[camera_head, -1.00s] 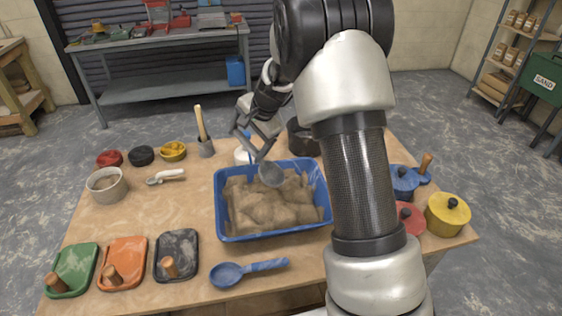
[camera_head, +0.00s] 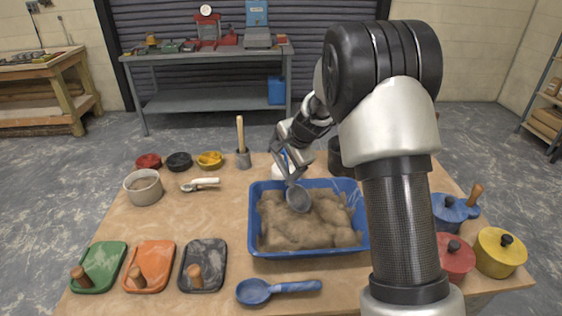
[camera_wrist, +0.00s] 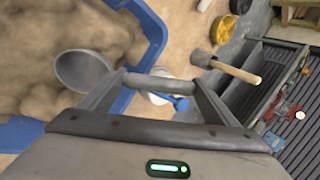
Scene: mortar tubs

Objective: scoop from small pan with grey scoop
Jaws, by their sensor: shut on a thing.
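My gripper (camera_head: 288,166) is shut on the grey scoop (camera_head: 299,198), whose bowl is at the back left part of the blue tub (camera_head: 310,254) of lumpy brown material. The wrist view shows the scoop bowl (camera_wrist: 82,72) left of my gripper (camera_wrist: 160,83), grey inside with no load visible. I cannot tell whether the bowl touches the material. A small round pale pan (camera_head: 143,195) with greyish contents stands at the left of the table. A dark round vessel (camera_head: 337,160) behind the tub is partly hidden by my arm.
A blue scoop (camera_head: 255,291) lies in front of the tub. Green, orange and black handled floats (camera_head: 150,262) lie front left. A mallet (camera_head: 241,140) stands upright at the back. Lidded blue, red and yellow pots (camera_head: 500,252) stand right.

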